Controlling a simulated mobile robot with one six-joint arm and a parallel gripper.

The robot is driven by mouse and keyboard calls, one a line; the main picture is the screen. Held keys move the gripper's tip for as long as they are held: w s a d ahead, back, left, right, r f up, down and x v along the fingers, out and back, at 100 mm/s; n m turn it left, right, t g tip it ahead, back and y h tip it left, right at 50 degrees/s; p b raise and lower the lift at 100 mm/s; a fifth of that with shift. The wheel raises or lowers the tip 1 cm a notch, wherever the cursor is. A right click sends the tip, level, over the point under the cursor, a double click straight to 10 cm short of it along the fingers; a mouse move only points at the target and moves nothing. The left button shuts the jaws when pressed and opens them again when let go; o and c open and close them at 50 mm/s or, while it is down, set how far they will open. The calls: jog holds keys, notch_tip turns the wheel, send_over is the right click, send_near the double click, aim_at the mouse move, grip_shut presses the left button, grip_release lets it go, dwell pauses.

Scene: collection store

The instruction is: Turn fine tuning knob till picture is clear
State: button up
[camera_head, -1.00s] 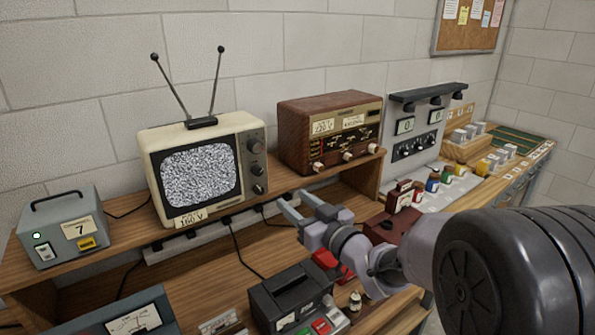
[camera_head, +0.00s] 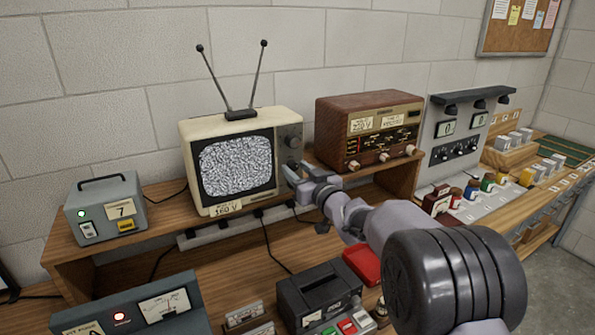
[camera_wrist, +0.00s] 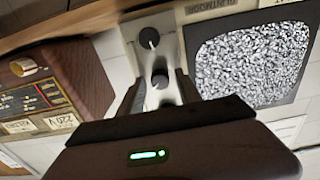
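A cream television (camera_head: 187,150) stands on the shelf, its screen (camera_head: 236,166) full of grey static. A column of dark knobs runs down its right side; the large upper knob (camera_head: 292,141) shows in the head view. My gripper (camera_head: 293,172) is at the lower part of this knob panel and hides it there. In the wrist view the television appears upside down. My gripper (camera_wrist: 159,92) is open, its two fingers on either side of a dark knob (camera_wrist: 159,78). Another knob (camera_wrist: 149,38) with a pale pointer line lies beyond the fingertips. Finger contact cannot be told.
A brown radio (camera_head: 365,128) stands close on the right. A grey unit (camera_head: 104,208) marked 7 with a green lamp is on the left. A black box (camera_head: 318,290), red object (camera_head: 362,265) and meter unit (camera_head: 135,310) occupy the lower bench.

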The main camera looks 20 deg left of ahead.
grip_shut()
jog(key=shift+f+n+b, duration=0.1)
jog(key=shift+n+b, duration=0.2)
jog(key=shift+b, duration=0.05)
jog(key=shift+f+n+b, duration=0.1)
jog(key=shift+n+b, duration=0.85)
jog(key=shift+n, duration=0.05)
jog(key=n+b, duration=0.4)
jog(key=n, duration=0.1)
jog(key=n+b, duration=0.2)
jog(key=n, duration=0.2)
jog(key=shift+n+b, duration=0.35)
jog(key=shift+n, duration=0.05)
jog(key=shift+n+b, duration=0.8)
jog(key=shift+n, duration=0.7)
jog(key=shift+r+n, duration=0.2)
jog(key=shift+n, duration=0.1)
